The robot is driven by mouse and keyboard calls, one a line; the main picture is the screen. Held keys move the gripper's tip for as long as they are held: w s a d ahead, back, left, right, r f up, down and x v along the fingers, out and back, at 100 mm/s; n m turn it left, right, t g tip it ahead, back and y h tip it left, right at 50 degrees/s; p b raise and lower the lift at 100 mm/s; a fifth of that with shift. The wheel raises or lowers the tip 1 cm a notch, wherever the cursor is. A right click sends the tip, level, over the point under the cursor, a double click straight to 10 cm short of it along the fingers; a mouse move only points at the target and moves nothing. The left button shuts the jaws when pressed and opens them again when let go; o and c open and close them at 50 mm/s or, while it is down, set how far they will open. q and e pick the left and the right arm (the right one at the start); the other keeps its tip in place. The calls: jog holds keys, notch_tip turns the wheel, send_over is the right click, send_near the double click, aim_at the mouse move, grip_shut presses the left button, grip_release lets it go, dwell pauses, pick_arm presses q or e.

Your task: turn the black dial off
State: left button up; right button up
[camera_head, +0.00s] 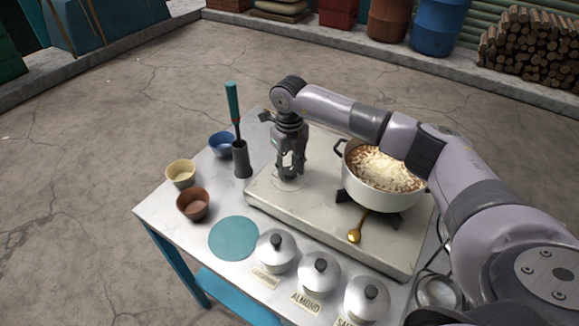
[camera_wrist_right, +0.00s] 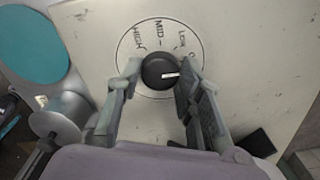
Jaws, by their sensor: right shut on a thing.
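The black dial (camera_wrist_right: 157,72) is on the stove's pale top, inside a round printed scale with HIGH, MID and LOW marks. Its white pointer line points right in the right wrist view, just past LOW, near a mark partly hidden by a finger. My right gripper (camera_wrist_right: 160,80) has its fingers on both sides of the dial and is shut on it. My left gripper is not in view.
Small bowls (camera_head: 181,173) and a teal-handled tool in a dark holder (camera_head: 242,160) stand left. Lidded silver jars (camera_head: 276,248) line the front.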

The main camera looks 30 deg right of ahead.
aim_at(290, 170)
jog(key=shift+w, duration=0.1)
jog(key=o, duration=1.2)
jog(key=shift+c, duration=0.2)
notch_tip(290, 170, up, 12)
dwell(0.3)
